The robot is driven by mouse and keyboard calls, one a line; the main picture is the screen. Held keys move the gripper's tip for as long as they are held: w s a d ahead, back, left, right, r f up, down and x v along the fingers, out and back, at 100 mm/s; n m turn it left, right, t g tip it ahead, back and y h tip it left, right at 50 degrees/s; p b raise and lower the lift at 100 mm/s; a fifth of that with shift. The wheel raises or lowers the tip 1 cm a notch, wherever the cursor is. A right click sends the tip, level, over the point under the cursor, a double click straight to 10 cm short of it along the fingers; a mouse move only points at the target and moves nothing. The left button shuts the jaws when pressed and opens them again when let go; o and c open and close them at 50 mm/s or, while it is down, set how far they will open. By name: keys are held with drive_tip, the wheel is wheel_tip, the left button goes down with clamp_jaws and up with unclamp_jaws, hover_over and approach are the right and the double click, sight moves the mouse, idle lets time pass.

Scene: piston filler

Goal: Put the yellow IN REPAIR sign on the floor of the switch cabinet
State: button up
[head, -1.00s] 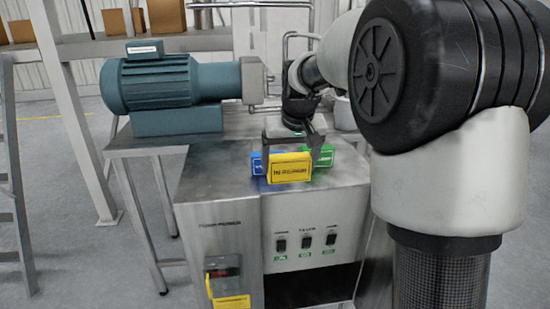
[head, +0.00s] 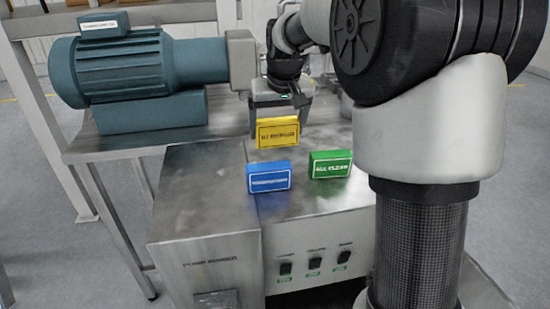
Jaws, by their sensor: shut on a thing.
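The yellow IN REPAIR sign (head: 278,134) is held in my gripper (head: 279,115), which is shut on it. The sign hangs upright below the gripper with its lettered face toward me. It shows above and behind the blue sign (head: 268,178) and the green sign (head: 330,165), which stand on the steel cabinet top. It looks clear of the top, but its exact height is hard to tell. The steel cabinet with three switches (head: 315,264) on its front is below. Only a sliver of dark opening shows under the switch panel; the cabinet floor is hidden.
A teal motor (head: 130,65) sits on a steel table at the left, close to my gripper. A steel box labelled PUMP POWER (head: 205,225) adjoins the switch panel at the left. My arm covers the right side. Grey floor shows at the far left.

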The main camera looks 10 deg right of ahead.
drive_tip(key=shift+s+f, duration=0.1)
drive_tip(key=shift+f, duration=4.05)
drive_tip(key=o, duration=1)
